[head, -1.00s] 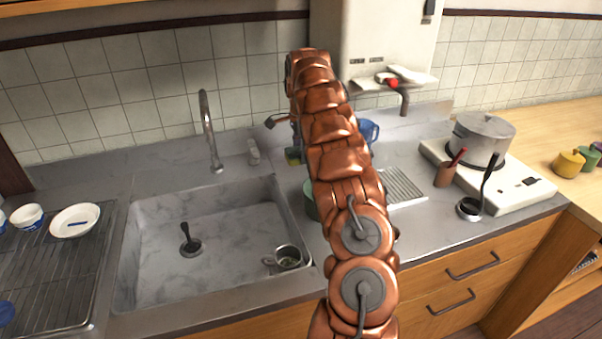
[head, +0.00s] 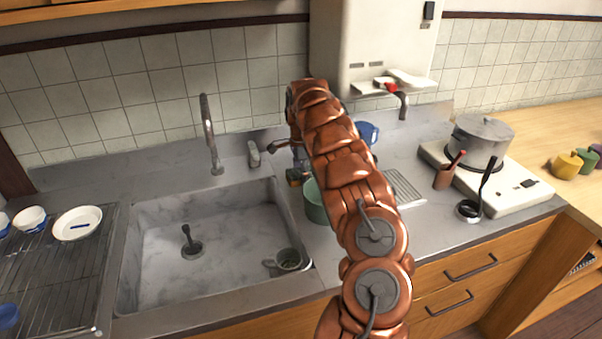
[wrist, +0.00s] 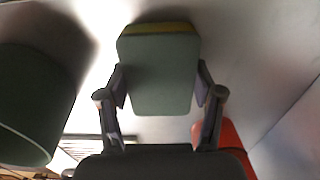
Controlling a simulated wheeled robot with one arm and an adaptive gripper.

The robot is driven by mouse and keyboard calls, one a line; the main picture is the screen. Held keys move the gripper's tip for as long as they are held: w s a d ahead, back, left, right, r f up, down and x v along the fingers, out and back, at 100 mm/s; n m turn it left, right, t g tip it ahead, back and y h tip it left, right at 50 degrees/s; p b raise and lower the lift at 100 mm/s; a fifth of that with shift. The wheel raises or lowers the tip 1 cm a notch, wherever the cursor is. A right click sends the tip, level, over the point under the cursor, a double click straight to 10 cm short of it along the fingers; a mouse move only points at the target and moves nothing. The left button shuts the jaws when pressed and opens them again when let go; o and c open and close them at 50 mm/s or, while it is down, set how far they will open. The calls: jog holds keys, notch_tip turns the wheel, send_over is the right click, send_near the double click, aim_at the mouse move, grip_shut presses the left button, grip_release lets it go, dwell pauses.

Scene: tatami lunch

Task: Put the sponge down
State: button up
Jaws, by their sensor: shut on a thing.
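The sponge (wrist: 160,75) is a rounded block with a grey-green face and a yellow edge, in the middle of the wrist view. My gripper (wrist: 162,84) is shut on it, with one finger at each side. In the head view the sponge (head: 294,177) is a small patch low beside the arm, between the sink and the green pot, and my gripper is mostly hidden behind the arm. The grey counter (wrist: 245,50) lies close beyond the sponge; I cannot tell whether they touch.
A green pot (head: 314,204) stands right of the sink, close to my gripper; it also shows in the wrist view (wrist: 30,105). The sink (head: 150,235) holds a cup (head: 289,259) and a dark-handled plunger-like thing (head: 188,240). The faucet (head: 210,140) rises behind it.

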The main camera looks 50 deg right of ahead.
jog(key=shift+f, duration=0.15)
jog(key=o, duration=1.1)
notch_tip(320, 180, up, 12)
jog(key=b, duration=0.1)
jog(key=shift+r+b, duration=0.2)
jog(key=shift+b, duration=0.15)
